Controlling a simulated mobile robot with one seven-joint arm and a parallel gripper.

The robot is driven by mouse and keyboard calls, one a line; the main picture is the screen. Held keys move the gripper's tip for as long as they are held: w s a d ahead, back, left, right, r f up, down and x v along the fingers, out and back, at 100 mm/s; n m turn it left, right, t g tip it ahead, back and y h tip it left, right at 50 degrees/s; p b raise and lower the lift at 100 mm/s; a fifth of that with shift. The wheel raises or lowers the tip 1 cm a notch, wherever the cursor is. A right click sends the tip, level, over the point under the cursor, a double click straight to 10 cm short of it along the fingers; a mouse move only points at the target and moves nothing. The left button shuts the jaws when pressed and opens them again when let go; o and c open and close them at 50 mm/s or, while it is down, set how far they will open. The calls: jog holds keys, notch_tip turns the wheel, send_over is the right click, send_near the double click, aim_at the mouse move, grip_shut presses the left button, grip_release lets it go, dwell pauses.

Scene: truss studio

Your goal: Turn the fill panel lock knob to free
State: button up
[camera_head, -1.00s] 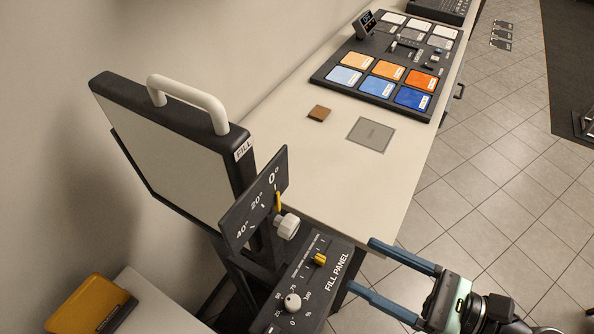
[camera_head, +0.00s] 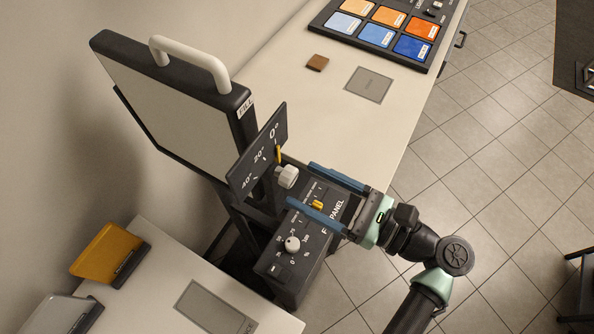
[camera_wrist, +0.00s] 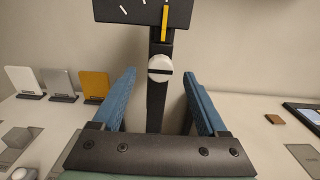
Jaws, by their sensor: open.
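The fill panel (camera_head: 150,120) is a tilted light panel in a dark frame with a white top handle. Its angle plate (camera_head: 262,150) reads 0°, 20° and 40°, with a yellow pointer near 0°. The white lock knob (camera_head: 286,176) sits just below the plate; it also shows in the wrist view (camera_wrist: 160,68), with a dark slot across it lying roughly level. My gripper (camera_head: 312,184) is open, its blue fingers pointing at the knob. In the wrist view the knob is centred between and beyond the fingertips (camera_wrist: 158,80), apart from them.
The control box (camera_head: 300,245) with a yellow slider and a white dial lies directly below my gripper. A table with coloured pads (camera_head: 375,35) is behind right. A lower table holds a yellow plate (camera_head: 110,255).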

aim_at(294, 180)
jog(key=shift+x, duration=1.55)
jog(key=shift+c, duration=0.2)
grip_shut()
